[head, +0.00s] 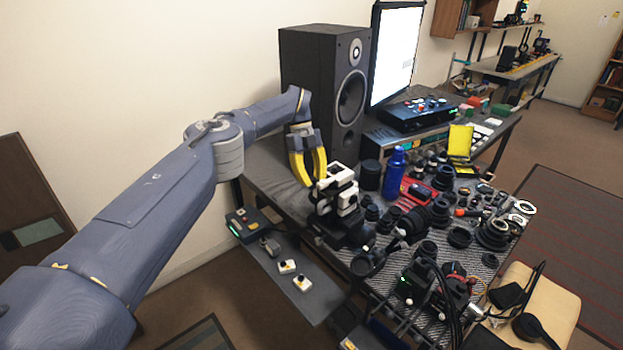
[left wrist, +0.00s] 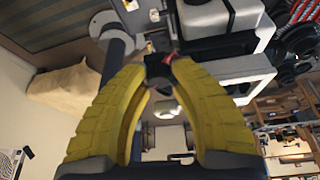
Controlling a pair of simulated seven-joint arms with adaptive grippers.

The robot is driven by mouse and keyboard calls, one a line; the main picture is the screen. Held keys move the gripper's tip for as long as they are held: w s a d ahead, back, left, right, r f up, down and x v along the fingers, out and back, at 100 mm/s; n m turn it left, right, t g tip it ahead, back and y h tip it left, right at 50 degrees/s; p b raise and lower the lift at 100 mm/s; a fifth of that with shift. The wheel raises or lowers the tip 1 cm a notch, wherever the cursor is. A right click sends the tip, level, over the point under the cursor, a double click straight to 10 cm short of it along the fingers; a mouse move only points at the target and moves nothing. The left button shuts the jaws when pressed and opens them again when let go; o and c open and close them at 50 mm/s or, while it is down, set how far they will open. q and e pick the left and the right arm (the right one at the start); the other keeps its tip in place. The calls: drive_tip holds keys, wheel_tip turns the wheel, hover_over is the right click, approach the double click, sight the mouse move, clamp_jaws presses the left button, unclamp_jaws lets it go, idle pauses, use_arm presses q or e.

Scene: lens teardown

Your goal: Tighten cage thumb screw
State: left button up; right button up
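The white and black cage device (head: 336,190) stands near the left end of the bench, in front of the speaker. In the left wrist view its pale blocks and frame (left wrist: 240,70) fill the upper right. My left gripper (head: 312,181) points down just left of the device, its yellow fingers apart. In the left wrist view a small dark piece with a bit of red (left wrist: 158,68) shows at the fingertips. I cannot tell whether the fingers touch it. I cannot make out the thumb screw for certain. My right gripper is not in view.
A tall black speaker (head: 325,85) stands close behind my left gripper. A blue bottle (head: 394,172) and many lens parts crowd the bench to the right. A lower shelf (head: 290,275) holds small white-topped boxes.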

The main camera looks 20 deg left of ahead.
use_arm(q)
drive_tip(key=shift+o, duration=1)
drive_tip(key=shift+a, duration=0.1)
drive_tip(key=shift+n, duration=0.5)
